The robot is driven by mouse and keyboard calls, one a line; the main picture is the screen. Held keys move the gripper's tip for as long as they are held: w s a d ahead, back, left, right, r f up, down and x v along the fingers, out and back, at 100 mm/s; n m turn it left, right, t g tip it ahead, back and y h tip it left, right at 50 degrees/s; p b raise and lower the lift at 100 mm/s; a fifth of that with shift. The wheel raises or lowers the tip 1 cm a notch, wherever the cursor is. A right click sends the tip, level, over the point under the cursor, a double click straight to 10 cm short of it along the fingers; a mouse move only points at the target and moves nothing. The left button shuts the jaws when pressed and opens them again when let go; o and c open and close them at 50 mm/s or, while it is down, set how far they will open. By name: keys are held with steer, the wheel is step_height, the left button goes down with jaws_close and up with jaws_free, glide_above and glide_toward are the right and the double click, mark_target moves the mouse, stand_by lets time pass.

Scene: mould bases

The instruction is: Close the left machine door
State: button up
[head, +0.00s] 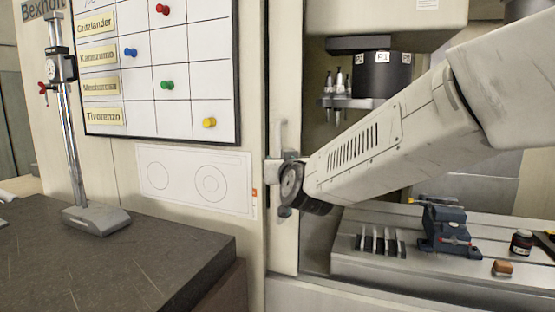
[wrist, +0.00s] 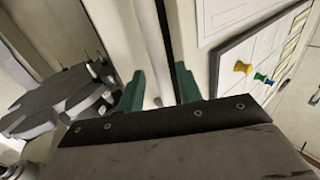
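The left machine door (head: 286,70) is a narrow cream upright panel at the left side of the machine opening in the head view. The opening beside it is uncovered. A pale grey upright handle (head: 284,134) stands on the door. My gripper is at the handle's height, mostly hidden behind my wrist in the head view. In the wrist view my gripper (wrist: 160,91) has two green fingers set apart, pointing at the cream door face (wrist: 118,35). A pale bar runs between the fingers; I cannot tell whether they touch it.
Inside the machine are a tool carousel (head: 380,75) and a bed with a blue vise (head: 446,228), a brown block (head: 502,268) and a dark jar (head: 522,242). A whiteboard (head: 185,120) hangs left of the door. A height gauge (head: 95,218) stands on a dark slab (head: 130,265).

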steer(key=x, duration=0.3)
steer(key=shift+w, duration=0.25)
steer(key=shift+c, duration=0.2)
jaws_close()
